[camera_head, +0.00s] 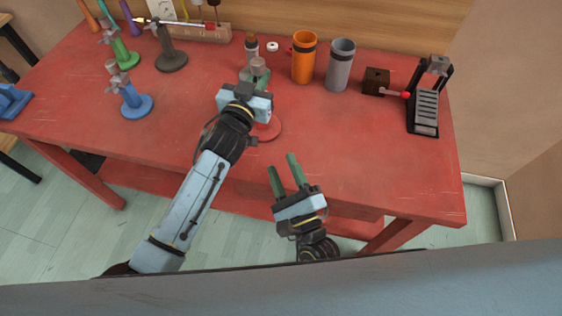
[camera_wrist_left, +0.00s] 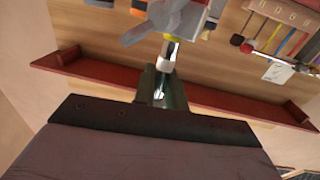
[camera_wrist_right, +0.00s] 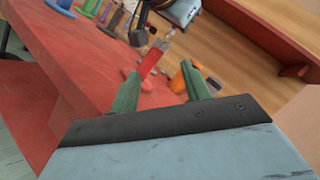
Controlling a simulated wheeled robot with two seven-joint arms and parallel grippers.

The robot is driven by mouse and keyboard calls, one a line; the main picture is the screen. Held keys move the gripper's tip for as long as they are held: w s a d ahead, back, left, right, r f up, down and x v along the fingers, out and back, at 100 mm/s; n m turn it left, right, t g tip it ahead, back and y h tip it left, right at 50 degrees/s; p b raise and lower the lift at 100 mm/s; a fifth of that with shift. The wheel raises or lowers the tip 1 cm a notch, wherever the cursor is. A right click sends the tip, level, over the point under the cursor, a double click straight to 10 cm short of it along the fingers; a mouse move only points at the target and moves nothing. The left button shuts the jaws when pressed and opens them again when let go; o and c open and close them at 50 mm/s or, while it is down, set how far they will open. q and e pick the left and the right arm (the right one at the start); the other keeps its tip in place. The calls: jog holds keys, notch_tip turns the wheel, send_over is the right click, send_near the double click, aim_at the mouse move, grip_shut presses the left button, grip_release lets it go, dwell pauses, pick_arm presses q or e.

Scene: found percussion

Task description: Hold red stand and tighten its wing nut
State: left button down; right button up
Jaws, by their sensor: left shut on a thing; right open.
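The red stand stands near the front middle of the red table, its round red base (camera_head: 268,128) partly hidden behind my left gripper in the head view. My left gripper (camera_head: 258,72) is at its upper part, shut on it. In the left wrist view a silver rod (camera_wrist_left: 168,55) rises between my left fingers (camera_wrist_left: 161,92), with a grey winged part (camera_wrist_left: 150,25) close beyond. The stand's slanted-looking red post (camera_wrist_right: 151,61) shows in the right wrist view.
Green (camera_head: 123,56), black (camera_head: 171,61) and blue (camera_head: 137,106) stands are at left. An orange cup (camera_head: 303,60) and a grey cup (camera_head: 340,66) stand behind, with a brown block (camera_head: 375,80) and black device (camera_head: 425,108) at right. The front right tabletop (camera_head: 360,140) is clear.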

jog(key=shift+o, duration=1.4)
jog(key=shift+w, duration=0.2)
jog(key=shift+w, duration=0.15)
jog(key=x, duration=1.2)
jog(key=shift+r, duration=0.1)
jog(key=shift+c, duration=0.4)
